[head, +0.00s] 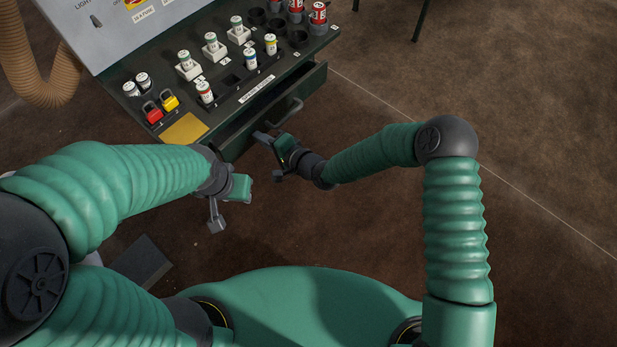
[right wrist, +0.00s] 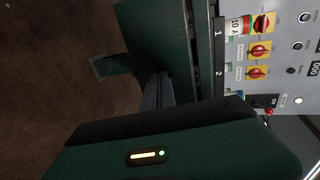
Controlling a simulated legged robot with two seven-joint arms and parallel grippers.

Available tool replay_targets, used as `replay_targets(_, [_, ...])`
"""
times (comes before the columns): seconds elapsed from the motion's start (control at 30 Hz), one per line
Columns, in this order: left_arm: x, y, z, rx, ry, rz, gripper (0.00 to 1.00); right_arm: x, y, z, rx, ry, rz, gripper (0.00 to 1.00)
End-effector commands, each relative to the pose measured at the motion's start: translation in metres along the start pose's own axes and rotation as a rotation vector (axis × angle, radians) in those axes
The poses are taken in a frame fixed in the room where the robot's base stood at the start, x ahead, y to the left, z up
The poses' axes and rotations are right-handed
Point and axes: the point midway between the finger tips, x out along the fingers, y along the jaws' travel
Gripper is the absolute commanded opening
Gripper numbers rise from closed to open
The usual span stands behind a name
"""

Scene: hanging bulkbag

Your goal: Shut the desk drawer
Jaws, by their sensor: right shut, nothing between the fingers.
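The dark green desk drawer (head: 270,116) is part-way out of the desk, with a dark gap behind its front. Its bar handle (head: 288,112) stands out from the front. In the right wrist view the drawer (right wrist: 153,40) shows as a dark green panel, with its handle (right wrist: 106,66) at the left. My right gripper (head: 263,138) is shut and empty, just in front of the drawer front, left of and below the handle; whether it touches is unclear. My left gripper (head: 222,212) hangs lower left, apart from the drawer; its finger opening is unclear.
The desk top (head: 215,110) holds several labelled fuses, red and yellow padlocks (head: 160,106) and a grey control panel (head: 140,25). A tan hose (head: 40,75) hangs at the left. The brown floor (head: 530,120) to the right is clear.

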Motion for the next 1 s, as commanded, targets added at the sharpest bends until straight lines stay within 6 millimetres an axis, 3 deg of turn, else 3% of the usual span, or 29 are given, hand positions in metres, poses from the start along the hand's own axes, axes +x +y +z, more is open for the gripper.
replay_targets(0.1, [0.015,0.0,0.004,0.0,0.0,0.0,0.36,0.023,-0.003,0.0,-0.001,0.0,-0.002,0.0])
replay_targets(0.33, [0.026,0.0,0.006,0.0,0.0,0.0,0.36,0.047,-0.013,0.0,-0.001,0.0,-0.001,0.0])
replay_targets(1.0, [0.028,0.0,0.006,0.0,0.0,0.0,0.36,0.056,-0.02,0.0,-0.002,0.003,-0.006,0.0])
